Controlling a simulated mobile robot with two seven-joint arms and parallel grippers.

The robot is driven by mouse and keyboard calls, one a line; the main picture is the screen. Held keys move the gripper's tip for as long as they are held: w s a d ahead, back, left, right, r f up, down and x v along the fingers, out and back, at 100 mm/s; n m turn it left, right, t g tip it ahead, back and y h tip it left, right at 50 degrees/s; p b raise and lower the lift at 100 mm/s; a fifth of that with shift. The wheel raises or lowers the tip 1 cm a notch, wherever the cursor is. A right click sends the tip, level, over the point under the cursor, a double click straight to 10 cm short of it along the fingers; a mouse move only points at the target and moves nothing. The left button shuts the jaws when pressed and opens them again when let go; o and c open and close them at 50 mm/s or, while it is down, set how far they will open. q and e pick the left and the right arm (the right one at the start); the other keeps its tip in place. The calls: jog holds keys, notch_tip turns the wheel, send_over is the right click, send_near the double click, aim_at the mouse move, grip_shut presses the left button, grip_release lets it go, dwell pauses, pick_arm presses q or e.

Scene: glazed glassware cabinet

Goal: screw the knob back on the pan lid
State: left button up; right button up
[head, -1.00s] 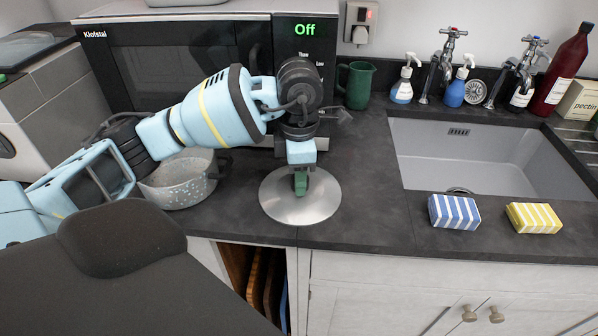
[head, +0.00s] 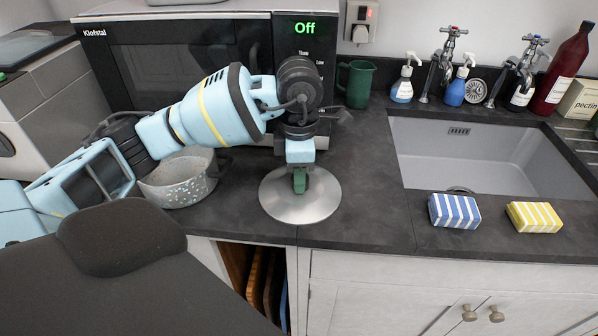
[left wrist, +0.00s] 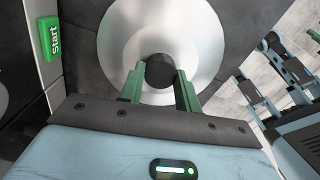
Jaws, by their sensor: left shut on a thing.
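The pan lid (head: 318,204) is a round silvery metal disc lying on the dark worktop in front of the microwave. It also shows in the left wrist view (left wrist: 209,38). My left gripper (head: 301,185) points down over the middle of the lid. Its green fingers are shut on the dark round knob (left wrist: 159,72), one finger on each side. The knob is at the lid's centre; whether its thread is engaged cannot be seen. In the head view the fingers hide the knob.
A speckled pot (head: 178,180) stands left of the lid, under my left arm. The microwave (head: 180,60) is behind. A sink (head: 470,155), a blue striped box (head: 454,211) and a yellow striped box (head: 534,217) are to the right. The worktop between lid and sink is clear.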

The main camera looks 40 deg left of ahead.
pick_arm(q)
jog(key=shift+f+m, duration=0.15)
jog(key=shift+m, duration=1.05)
pick_arm(e)
jog(key=shift+s+f, duration=0.2)
jog(key=shift+f, duration=0.1)
pick_arm(q)
jog(key=shift+m+b, duration=0.4)
jog(key=shift+m, duration=1.6)
jog(key=o, duration=1)
pick_arm(e)
jog(key=shift+s+f, duration=0.25)
jog(key=shift+f, duration=0.25)
pick_arm(q)
jog(key=shift+w+r, duration=0.1)
jog(key=shift+r, duration=0.25)
notch_tip(320, 180, up, 7)
jog(key=shift+r, duration=0.15)
pick_arm(e)
jog(key=shift+w+r, duration=0.4)
